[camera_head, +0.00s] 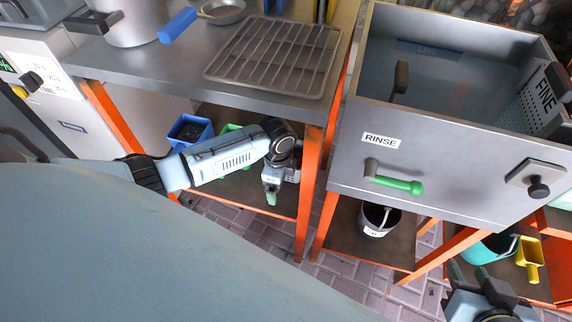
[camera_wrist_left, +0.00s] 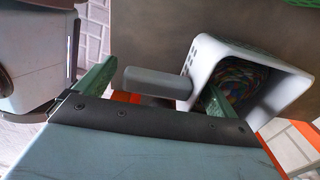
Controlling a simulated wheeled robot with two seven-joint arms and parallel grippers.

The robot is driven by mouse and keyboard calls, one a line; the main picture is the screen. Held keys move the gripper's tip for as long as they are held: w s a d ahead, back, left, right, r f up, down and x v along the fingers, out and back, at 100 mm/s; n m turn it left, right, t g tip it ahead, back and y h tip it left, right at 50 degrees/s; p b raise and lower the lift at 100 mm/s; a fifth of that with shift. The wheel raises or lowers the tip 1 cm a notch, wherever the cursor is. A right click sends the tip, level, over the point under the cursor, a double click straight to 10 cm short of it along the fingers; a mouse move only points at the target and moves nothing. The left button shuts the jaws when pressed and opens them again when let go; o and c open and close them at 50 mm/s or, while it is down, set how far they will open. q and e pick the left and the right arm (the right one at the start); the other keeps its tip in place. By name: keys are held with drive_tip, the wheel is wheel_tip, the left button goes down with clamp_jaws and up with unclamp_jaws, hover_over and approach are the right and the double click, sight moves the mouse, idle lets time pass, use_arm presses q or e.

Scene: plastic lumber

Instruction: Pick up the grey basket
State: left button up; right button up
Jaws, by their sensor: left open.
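The grey basket (camera_wrist_left: 205,60) shows in the left wrist view as a light grey tub with holes in its wall, a stubby grey handle (camera_wrist_left: 155,82) and coloured contents. In the head view, the basket (camera_head: 293,172) is mostly hidden behind my left gripper (camera_head: 272,190), at the lower shelf's right end. My left gripper (camera_wrist_left: 155,92) is open, and the handle lies between its green fingers in the picture. The right-hand finger overlaps the tub's near wall. I cannot tell whether they touch. My right gripper (camera_head: 470,277) is at lower right, away from the basket, with fingers apart.
The lower shelf (camera_head: 240,187) sits between orange legs under a metal table with a wire rack (camera_head: 275,55). A blue bin (camera_head: 190,130) stands on it. The RINSE tank (camera_head: 440,150) is to the right, with a dark bucket (camera_head: 379,218) below. A yellow scoop (camera_head: 530,258) is farther right.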

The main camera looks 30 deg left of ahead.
use_arm(q)
drive_tip(key=c, duration=1.3)
drive_tip(key=shift+r, duration=0.1)
